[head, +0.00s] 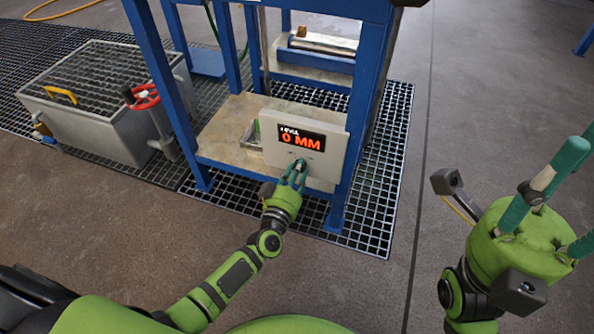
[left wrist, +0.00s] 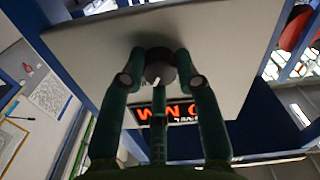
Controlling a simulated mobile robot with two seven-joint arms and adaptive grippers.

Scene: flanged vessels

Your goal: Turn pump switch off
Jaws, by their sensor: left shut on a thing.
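A pale grey panel (head: 270,140) hangs on the blue frame, and its red display reads "LEVEL 0 MM". The pump switch is a dark round knob (left wrist: 160,65) on the panel's face below the display; in the head view it is largely behind my fingers. My left gripper (head: 296,175) is shut on this knob, with fingers on both sides of it in the left wrist view.
The blue frame (head: 161,80) stands around the panel, with a beige shelf (head: 222,130) behind it. A grey grated tank (head: 90,110) and a red handwheel (head: 145,96) are at the left. Black floor grating (head: 380,180) surrounds the frame. Open floor lies between my arms.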

